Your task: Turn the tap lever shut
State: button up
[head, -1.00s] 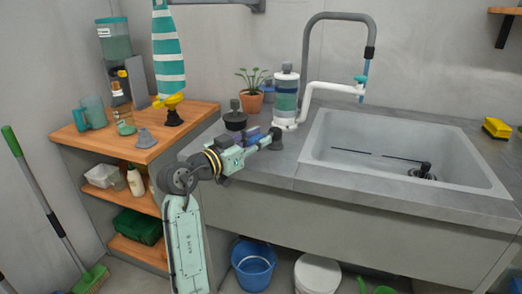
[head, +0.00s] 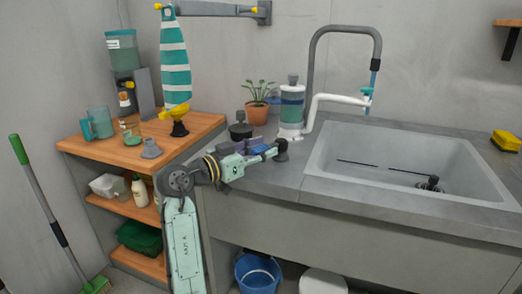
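A white water spout (head: 335,98) curves from the filter cylinder (head: 291,106) towards the sink. At its outlet, a small teal tap lever (head: 367,92) sits beside the grey hose faucet. The lever's exact angle is too small to tell. My gripper (head: 272,151) is low over the counter, left of the sink and in front of the filter, well apart from the lever. A dark knob-like thing (head: 281,151) shows at its tips; I cannot tell whether they touch. The fingers are seen from the side, so their opening is unclear.
The sink (head: 400,165) is at the right, with a yellow sponge (head: 506,140) beyond it. A potted plant (head: 257,100) and a dark-lidded jar (head: 240,128) stand behind my gripper. A wooden shelf (head: 130,150) with a yellow-topped item is left. A blue bucket (head: 257,272) is below.

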jog(key=shift+o, duration=0.2)
jog(key=v, duration=1.2)
